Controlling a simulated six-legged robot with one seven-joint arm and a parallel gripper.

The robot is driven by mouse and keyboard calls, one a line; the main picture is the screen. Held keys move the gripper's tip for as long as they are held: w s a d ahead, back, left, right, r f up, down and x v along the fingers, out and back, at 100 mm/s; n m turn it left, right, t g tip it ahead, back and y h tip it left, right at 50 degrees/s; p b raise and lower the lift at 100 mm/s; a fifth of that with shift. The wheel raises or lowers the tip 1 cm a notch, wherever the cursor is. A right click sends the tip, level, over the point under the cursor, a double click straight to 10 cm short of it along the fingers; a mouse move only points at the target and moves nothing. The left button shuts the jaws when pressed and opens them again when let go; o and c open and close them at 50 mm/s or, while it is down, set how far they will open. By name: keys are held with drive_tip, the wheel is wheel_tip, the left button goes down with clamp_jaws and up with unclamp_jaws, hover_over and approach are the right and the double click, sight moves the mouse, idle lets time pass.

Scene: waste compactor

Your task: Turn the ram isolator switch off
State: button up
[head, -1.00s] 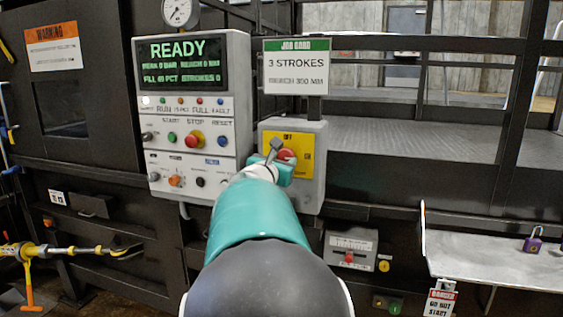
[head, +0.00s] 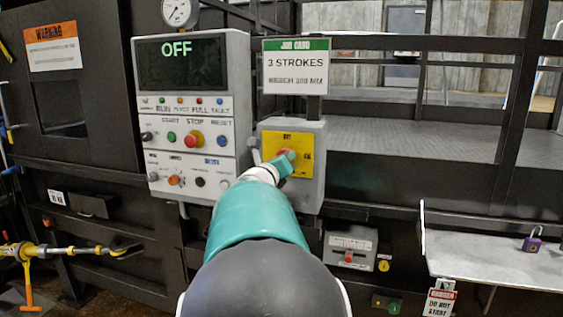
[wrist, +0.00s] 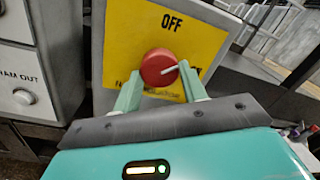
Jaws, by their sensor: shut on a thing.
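The ram isolator switch is a red round knob (head: 286,153) on a yellow plate (head: 302,168) on a grey box. In the wrist view the knob (wrist: 157,68) sits between my two pale green fingers, with OFF printed above it. My gripper (wrist: 160,70) is shut on the knob. In the head view my gripper (head: 282,162) covers the knob's lower part.
The control panel (head: 192,115) left of the switch box has a display reading OFF. A job card (head: 296,67) stands above the box. A shelf (head: 495,255) with a purple padlock (head: 533,240) is at the right. A yellow tool (head: 60,252) is at lower left.

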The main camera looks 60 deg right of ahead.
drive_tip(key=shift+s+n+t, duration=0.1)
drive_tip(key=shift+n+t, duration=0.4)
drive_tip(key=shift+n, duration=4.8)
drive_tip(key=o, duration=1)
drive_tip(key=a, duration=0.4)
drive_tip(key=s+a, duration=0.1)
drive_tip(key=a, duration=0.4)
drive_tip(key=s+a, duration=0.1)
drive_tip(key=a, duration=0.3)
drive_tip(key=shift+s+a+f, duration=0.1)
drive_tip(key=shift+a+f, duration=0.2)
drive_tip(key=shift+f, duration=0.1)
